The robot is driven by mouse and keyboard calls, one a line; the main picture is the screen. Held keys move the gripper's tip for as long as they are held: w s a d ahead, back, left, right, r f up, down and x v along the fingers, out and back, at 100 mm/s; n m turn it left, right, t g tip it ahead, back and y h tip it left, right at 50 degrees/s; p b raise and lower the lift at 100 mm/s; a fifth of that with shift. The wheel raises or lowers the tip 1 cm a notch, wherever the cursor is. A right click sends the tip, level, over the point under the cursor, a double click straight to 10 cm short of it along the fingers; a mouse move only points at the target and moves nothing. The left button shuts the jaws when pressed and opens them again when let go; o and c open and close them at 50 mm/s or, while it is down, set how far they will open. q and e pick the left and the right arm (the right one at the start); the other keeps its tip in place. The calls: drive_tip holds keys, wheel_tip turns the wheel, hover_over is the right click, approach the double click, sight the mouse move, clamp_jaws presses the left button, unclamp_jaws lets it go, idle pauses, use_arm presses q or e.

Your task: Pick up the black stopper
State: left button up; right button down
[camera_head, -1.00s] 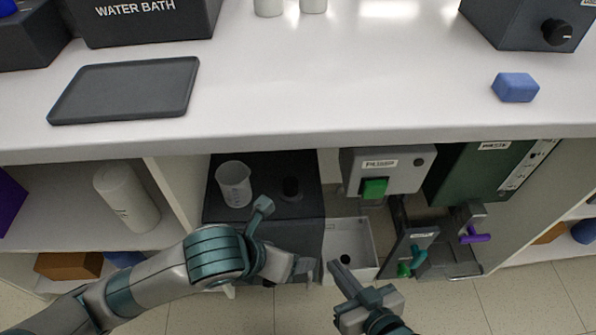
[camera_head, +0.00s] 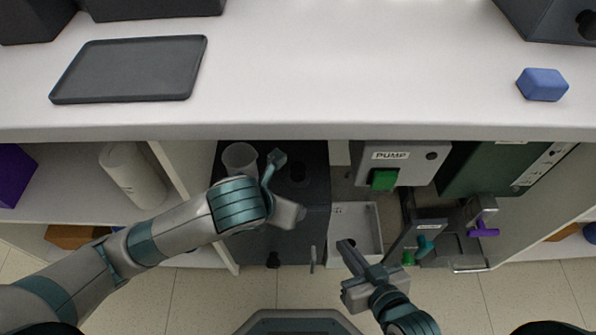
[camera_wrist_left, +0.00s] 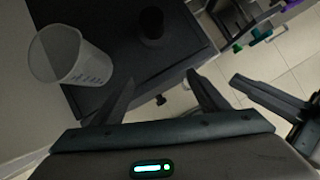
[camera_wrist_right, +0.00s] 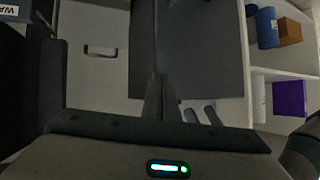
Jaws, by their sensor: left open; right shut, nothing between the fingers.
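The black stopper (camera_head: 297,172) stands on top of a dark cabinet (camera_head: 312,205) under the bench, right of a clear beaker (camera_head: 240,158). In the left wrist view the stopper (camera_wrist_left: 152,24) is at the top, beyond the fingers, with the beaker (camera_wrist_left: 62,52) to its left. My left gripper (camera_wrist_left: 163,88) is open and empty, apart from the stopper.
The bench edge (camera_head: 300,130) overhangs the cabinet. Right of it are a white bin (camera_head: 369,232), a pump box (camera_head: 420,160) with a green button, and coloured handles including a purple one (camera_head: 484,232). A tray (camera_head: 125,95) and blue block (camera_head: 542,85) lie on the bench.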

sight(296, 171)
use_arm(q)
drive_tip(key=shift+w+d, duration=0.3)
drive_tip(key=shift+w, duration=0.4)
drive_tip(key=shift+w+d, duration=0.25)
drive_tip(key=shift+w, duration=0.4)
drive_tip(key=shift+w+d, duration=0.3)
drive_tip(key=shift+w, duration=0.4)
drive_tip(key=shift+w, duration=0.1)
drive_tip(key=shift+w+d, duration=0.25)
drive_tip(key=shift+w, duration=0.3)
drive_tip(key=w, duration=0.1)
drive_tip(key=w+d, duration=0.1)
drive_tip(key=w, duration=0.1)
drive_tip(key=shift+w+d+f+b, duration=0.25)
drive_tip(key=shift+w+f+b, duration=0.05)
drive_tip(key=shift+f+b, duration=0.05)
drive_tip(key=shift+w+f, duration=0.15)
use_arm(e)
drive_tip(key=shift+w+a+r+t+y, duration=0.15)
drive_tip(key=shift+w+r+t, duration=0.1)
drive_tip(key=shift+r, duration=0.15)
drive_tip(key=shift+w+a+r+t+y, duration=0.1)
drive_tip(key=shift+w+r+t+y, duration=0.05)
drive_tip(key=shift+w+r+t, duration=0.15)
use_arm(q)
drive_tip(key=shift+c, duration=0.3)
use_arm(e)
drive_tip(key=shift+s, duration=0.1)
use_arm(q)
drive_tip(key=c, duration=1.1)
